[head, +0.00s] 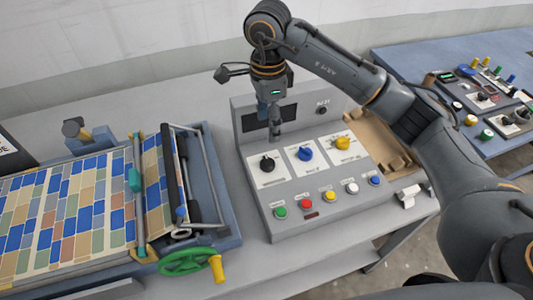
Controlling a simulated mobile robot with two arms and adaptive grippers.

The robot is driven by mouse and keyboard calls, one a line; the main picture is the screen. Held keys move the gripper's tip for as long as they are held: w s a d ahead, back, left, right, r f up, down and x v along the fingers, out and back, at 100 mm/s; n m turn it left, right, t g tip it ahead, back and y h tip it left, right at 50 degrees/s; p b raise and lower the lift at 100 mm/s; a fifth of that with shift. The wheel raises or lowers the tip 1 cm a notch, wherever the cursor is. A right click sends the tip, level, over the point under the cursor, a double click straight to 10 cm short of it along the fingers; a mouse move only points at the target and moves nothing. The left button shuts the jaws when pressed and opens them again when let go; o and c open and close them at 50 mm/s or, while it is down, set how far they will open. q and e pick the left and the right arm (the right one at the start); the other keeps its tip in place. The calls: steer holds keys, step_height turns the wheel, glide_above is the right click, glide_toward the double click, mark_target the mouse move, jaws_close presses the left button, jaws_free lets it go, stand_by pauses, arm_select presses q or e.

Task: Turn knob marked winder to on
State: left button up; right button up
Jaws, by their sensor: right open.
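A grey control panel (320,205) stands on the table in the middle of the head view. Its sloped face has three knobs on white plates: a black knob (267,164), a blue knob (305,153) and a yellow knob (342,143). The plate labels are too small to read, so I cannot tell which one is marked winder. My right gripper (274,133) points down above the black knob, a little behind it and apart from it. It is open and seems empty. My left gripper is out of view.
A row of coloured buttons, including a green one (280,213), lines the panel's front. At left is a press with a patterned sheet (65,215) and green handwheel (187,261). A cardboard tray (385,150) lies right of the panel. A blue table (430,45) stands behind right.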

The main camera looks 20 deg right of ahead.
mark_target(267, 160)
step_height(267, 160, down, 12)
steer(key=p, duration=0.4)
steer(key=shift+s+a, duration=0.1)
steer(key=shift+f, duration=0.5)
steer(key=shift+c, duration=0.2)
steer(key=c, duration=1.1)
